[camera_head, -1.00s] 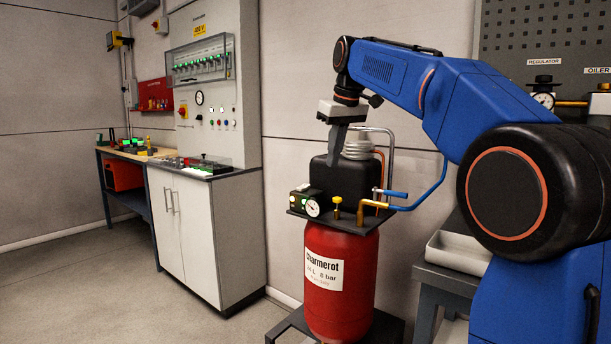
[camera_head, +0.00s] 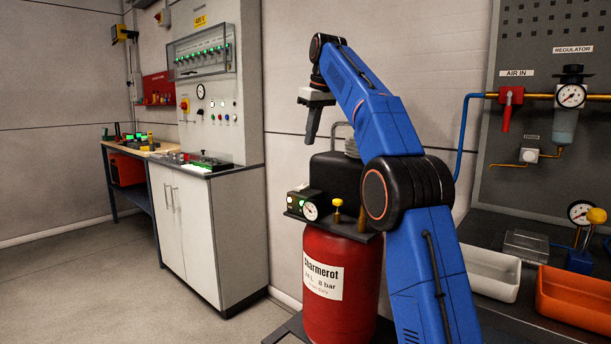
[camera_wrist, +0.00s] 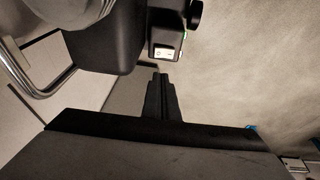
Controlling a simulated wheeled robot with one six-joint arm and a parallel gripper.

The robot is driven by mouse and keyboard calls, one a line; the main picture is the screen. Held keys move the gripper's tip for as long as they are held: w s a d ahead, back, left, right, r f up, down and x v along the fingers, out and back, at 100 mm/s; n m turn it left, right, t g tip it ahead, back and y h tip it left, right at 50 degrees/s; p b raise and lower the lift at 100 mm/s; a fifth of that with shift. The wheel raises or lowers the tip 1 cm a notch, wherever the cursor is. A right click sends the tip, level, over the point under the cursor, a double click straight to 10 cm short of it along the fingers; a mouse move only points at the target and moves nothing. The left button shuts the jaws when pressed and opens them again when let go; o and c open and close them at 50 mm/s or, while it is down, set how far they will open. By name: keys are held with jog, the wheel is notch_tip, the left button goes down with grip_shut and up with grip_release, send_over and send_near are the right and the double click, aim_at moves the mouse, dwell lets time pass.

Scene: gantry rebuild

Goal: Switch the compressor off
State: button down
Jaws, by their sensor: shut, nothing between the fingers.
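The compressor has a red tank (camera_head: 343,300) labelled Charmerot and a black housing (camera_head: 334,177) on top. A small dark control box (camera_head: 296,198) with green lights sits at the top's left side, beside a round gauge (camera_head: 311,211). In the wrist view the control box (camera_wrist: 168,30) is just ahead of the fingertips, with a small white switch-like part (camera_wrist: 163,53) on it; its on/off position cannot be read. My gripper (camera_head: 309,143) is shut, empty, pointing down, above the control box and apart from it. In the wrist view its fingertips (camera_wrist: 161,76) are together.
A yellow-topped valve (camera_head: 337,206) stands by the gauge. A grey cabinet (camera_head: 190,235) with a control panel stands left. At right are a pegboard with a red-handled valve (camera_head: 507,108), a white tray (camera_head: 490,272) and an orange tray (camera_head: 575,298). Floor at left is clear.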

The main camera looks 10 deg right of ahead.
dwell(0.4)
send_over(300, 186)
jog(key=d, duration=0.2)
jog(key=f, duration=1.2)
jog(key=shift+s+a+f, duration=0.1)
jog(key=shift+s+f, duration=0.1)
jog(key=shift+f, duration=0.55)
jog(key=shift+w+d+f, duration=0.15)
jog(key=shift+d+f, duration=0.05)
jog(key=shift+f, duration=0.05)
jog(key=shift+a, duration=0.15)
jog(key=shift+s+a+r, duration=0.2)
jog(key=shift+s+a, duration=0.3)
jog(key=shift+a, duration=0.05)
jog(key=shift+r+y, duration=0.1)
jog(key=shift+y, duration=0.2)
